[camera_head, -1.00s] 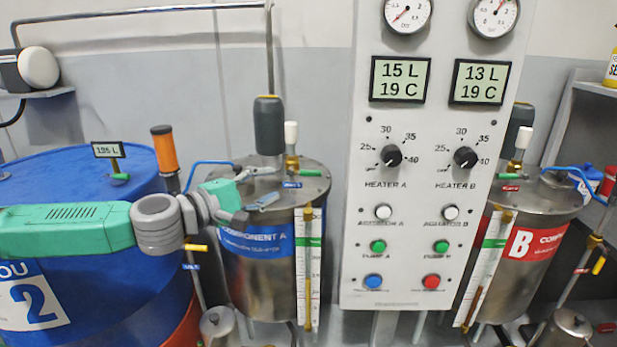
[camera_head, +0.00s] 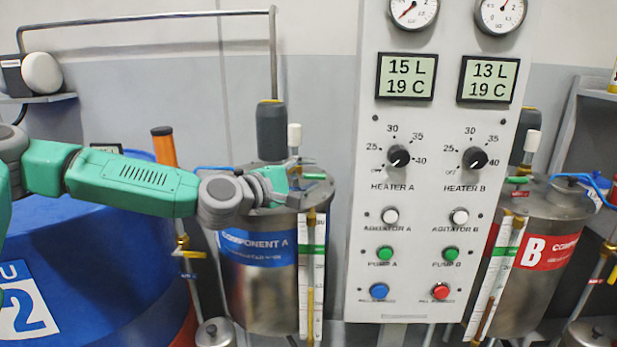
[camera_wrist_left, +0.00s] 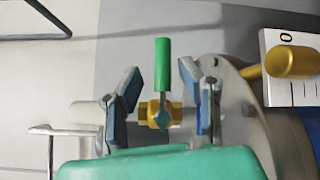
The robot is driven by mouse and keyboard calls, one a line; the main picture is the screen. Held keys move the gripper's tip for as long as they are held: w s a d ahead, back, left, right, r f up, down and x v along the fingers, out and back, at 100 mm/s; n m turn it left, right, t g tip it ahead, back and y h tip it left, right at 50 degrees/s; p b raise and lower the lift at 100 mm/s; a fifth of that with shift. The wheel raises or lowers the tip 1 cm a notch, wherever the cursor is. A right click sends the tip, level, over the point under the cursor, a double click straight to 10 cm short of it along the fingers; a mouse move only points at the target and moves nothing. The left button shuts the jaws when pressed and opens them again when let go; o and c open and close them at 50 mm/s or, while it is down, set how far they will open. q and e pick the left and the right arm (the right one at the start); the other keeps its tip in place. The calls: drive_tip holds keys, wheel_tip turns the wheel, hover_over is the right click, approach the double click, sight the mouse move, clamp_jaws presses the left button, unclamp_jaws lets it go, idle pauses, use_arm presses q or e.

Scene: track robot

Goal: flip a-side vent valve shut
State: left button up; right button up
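The A-side vent valve is on top of the steel Component A tank (camera_head: 262,295). Its green handle (camera_head: 315,176) shows just right of my gripper in the head view. In the left wrist view the green handle (camera_wrist_left: 162,62) points up in the picture from a brass valve body (camera_wrist_left: 160,115). A white cylinder (camera_wrist_left: 88,112) extends to the left of the body. My left gripper (camera_head: 298,180) is open, and its two blue-grey fingers (camera_wrist_left: 160,82) stand on either side of the valve, apart from the handle. My right gripper is out of view.
A dark grey motor (camera_head: 271,130) stands on the tank lid beside the valve. The control panel (camera_head: 360,240) is to the right. A blue drum (camera_head: 110,250) is under my left arm. A brass-ended sight gauge (camera_wrist_left: 290,62) shows near the right finger.

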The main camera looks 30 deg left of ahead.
use_arm(q)
drive_tip(key=shift+d, duration=0.2)
drive_tip(key=shift+d+r, duration=0.1)
drive_tip(key=shift+d, duration=0.05)
drive_tip(key=c, duration=0.7)
drive_tip(key=shift+d, duration=0.1)
clamp_jaws()
drive_tip(key=m+g+p, duration=0.1)
drive_tip(key=p, duration=0.2)
drive_tip(key=shift+f+y+p, duration=0.25)
drive_tip(key=shift+y+p, duration=0.05)
drive_tip(key=shift+p, duration=0.15)
drive_tip(key=shift+f, duration=0.15)
drive_tip(key=o, duration=0.7)
unclamp_jaws()
